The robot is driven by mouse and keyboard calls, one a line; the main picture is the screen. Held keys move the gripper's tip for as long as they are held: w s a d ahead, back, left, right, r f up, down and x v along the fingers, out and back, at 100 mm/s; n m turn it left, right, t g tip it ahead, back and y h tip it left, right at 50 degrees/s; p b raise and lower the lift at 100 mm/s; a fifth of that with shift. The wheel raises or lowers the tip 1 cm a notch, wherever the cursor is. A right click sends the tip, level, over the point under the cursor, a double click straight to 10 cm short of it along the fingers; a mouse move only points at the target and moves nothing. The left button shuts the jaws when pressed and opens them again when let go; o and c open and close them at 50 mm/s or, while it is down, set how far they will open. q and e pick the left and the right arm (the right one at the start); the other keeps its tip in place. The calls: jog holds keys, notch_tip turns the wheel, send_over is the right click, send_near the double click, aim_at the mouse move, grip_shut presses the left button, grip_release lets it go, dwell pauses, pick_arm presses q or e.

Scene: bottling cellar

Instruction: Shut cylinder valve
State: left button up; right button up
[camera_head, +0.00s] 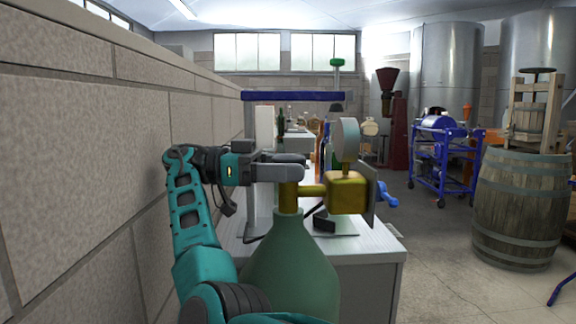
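The green gas cylinder (290,270) stands upright in front of me. A brass cylinder valve (288,200) rises from its neck, and a brass regulator (347,192) with a round gauge (347,140) sits to its right. A valve handle does not show. I cannot tell whether the fingers touch or grip anything.
A brick wall (90,150) runs close along the left. A white-topped bench (375,247) with a blue-topped frame (293,96) stands behind the cylinder. A barrel (520,210) and a blue wheeled machine (440,160) stand right; the floor between is open.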

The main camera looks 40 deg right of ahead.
jog(key=shift+r, duration=0.6)
notch_tip(320, 180, up, 19)
jog(key=p, duration=0.8)
